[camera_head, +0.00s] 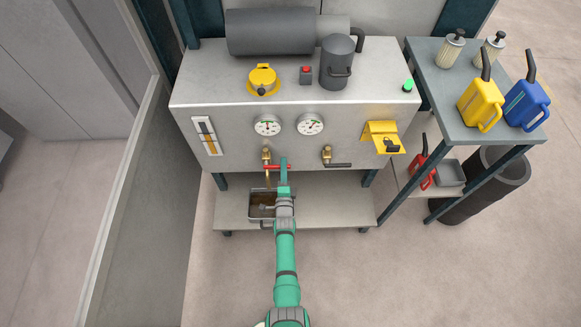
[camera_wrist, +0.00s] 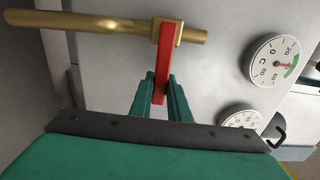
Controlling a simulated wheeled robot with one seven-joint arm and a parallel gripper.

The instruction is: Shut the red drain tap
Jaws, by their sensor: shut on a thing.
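The drain tap has a brass body (camera_head: 266,155) on the front of the machine, below the left gauge. Its red lever (camera_head: 272,167) lies crosswise to the brass pipe. In the wrist view the red lever (camera_wrist: 164,55) runs from the brass tap body (camera_wrist: 110,22) down between my fingers. My gripper (camera_wrist: 161,88) is shut on the free end of the lever, one finger on each side. In the head view my gripper (camera_head: 283,166) comes up from below and covers part of the lever. The brass spout points down over a grey drip tray (camera_head: 252,212) with brown contents.
A second brass tap with a black handle (camera_head: 339,165) is to the right. Two gauges (camera_head: 267,125) sit above the taps. A yellow bracket (camera_head: 382,135) juts from the machine's right front. A side table (camera_head: 455,95) with jugs stands at the right. The floor in front is clear.

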